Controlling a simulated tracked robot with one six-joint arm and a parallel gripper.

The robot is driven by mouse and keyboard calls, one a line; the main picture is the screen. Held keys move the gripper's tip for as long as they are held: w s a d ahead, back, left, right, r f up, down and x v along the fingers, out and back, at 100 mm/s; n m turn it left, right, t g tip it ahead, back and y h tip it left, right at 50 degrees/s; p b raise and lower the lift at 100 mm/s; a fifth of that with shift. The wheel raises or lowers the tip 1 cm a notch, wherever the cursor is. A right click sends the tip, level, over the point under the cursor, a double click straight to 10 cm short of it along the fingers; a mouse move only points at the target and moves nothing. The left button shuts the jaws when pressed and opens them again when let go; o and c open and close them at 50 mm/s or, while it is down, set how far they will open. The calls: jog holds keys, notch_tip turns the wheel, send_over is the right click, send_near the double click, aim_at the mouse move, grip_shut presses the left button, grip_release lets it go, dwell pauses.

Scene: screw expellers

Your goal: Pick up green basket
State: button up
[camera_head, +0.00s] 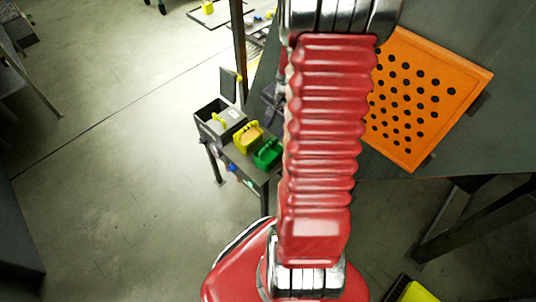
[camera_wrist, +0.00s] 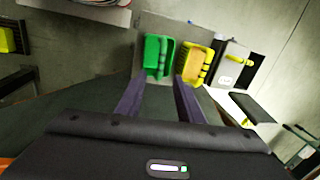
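The green basket (camera_head: 267,153) stands at the near right end of a small dark table in the head view, just left of my red arm. In the wrist view the green basket (camera_wrist: 158,55) is upper centre, beyond the fingertips. My gripper (camera_wrist: 160,80) shows two dark purple fingers spread apart with nothing between them. The basket appears apart from the fingers, in front of the gap and slightly left. In the head view my arm hides most of the gripper.
A yellow basket (camera_head: 247,137) with tan contents stands beside the green one, then a grey-black box (camera_head: 222,120) with a yellow handle. An orange perforated plate (camera_head: 425,100) lies on a dark surface at right. Open floor (camera_head: 110,170) spreads left.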

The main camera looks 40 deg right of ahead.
aim_at(269, 144)
jog(key=shift+w+a+f, duration=0.1)
jog(key=shift+w+f, duration=0.15)
jog(key=shift+f, duration=1)
jog(key=shift+w+d+f, duration=0.1)
jog(key=shift+w+f, duration=0.15)
jog(key=shift+f, duration=1)
jog(key=shift+w+a+f, duration=0.1)
jog(key=shift+w+f, duration=0.15)
jog(key=shift+f, duration=1)
jog(key=shift+w+a+f, duration=0.1)
jog(key=shift+w+f, duration=0.1)
jog(key=shift+f, duration=0.65)
jog(key=shift+w+a+f, duration=0.1)
jog(key=shift+w+f, duration=0.15)
jog(key=shift+f, duration=0.55)
jog(key=shift+w+f, duration=0.2)
jog(key=shift+f, duration=0.65)
jog(key=shift+c, duration=0.6)
grip_shut()
